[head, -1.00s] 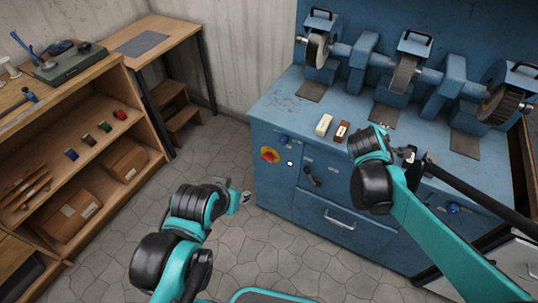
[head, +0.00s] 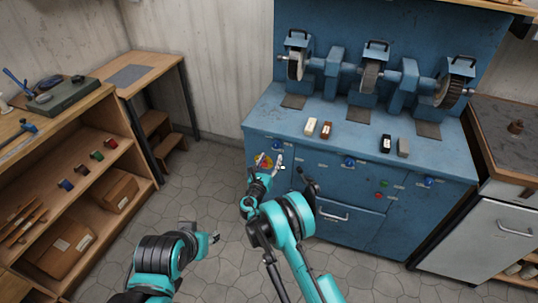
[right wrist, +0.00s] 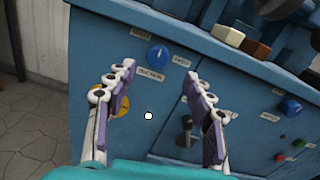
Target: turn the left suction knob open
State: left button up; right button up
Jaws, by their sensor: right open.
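The left suction knob (head: 276,141) is a round blue knob on the upper left of the blue bench's front. In the right wrist view this knob (right wrist: 158,54) sits above a label reading SUCTION, with small labels at its upper left and right; a pale mark shows on it. My right gripper (head: 270,161) is open and empty in front of the panel, just below the knob in the head view. In the right wrist view the open fingers (right wrist: 160,72) frame the knob from below, apparently not touching it. My left gripper (head: 212,239) is low over the floor, its jaws unclear.
The blue bench (head: 330,136) carries polishing wheels and several small blocks. A yellow-red switch (head: 262,162) is partly behind my right gripper. A black lever (head: 308,185) and a middle blue knob (head: 349,161) are to the right. A wooden shelf (head: 112,155) stands left; floor between is open.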

aim_at(276, 147)
jog(key=x, duration=0.2)
jog(key=b+x, duration=0.1)
jog(key=x, duration=0.1)
jog(key=f+b+x, duration=0.1)
jog(key=x, duration=0.1)
jog(key=shift+w, duration=0.25)
jog(key=shift+w+d+r, duration=0.1)
jog(key=shift+w+r, duration=0.1)
jog(key=shift+w, duration=0.35)
jog(key=c, duration=1.2)
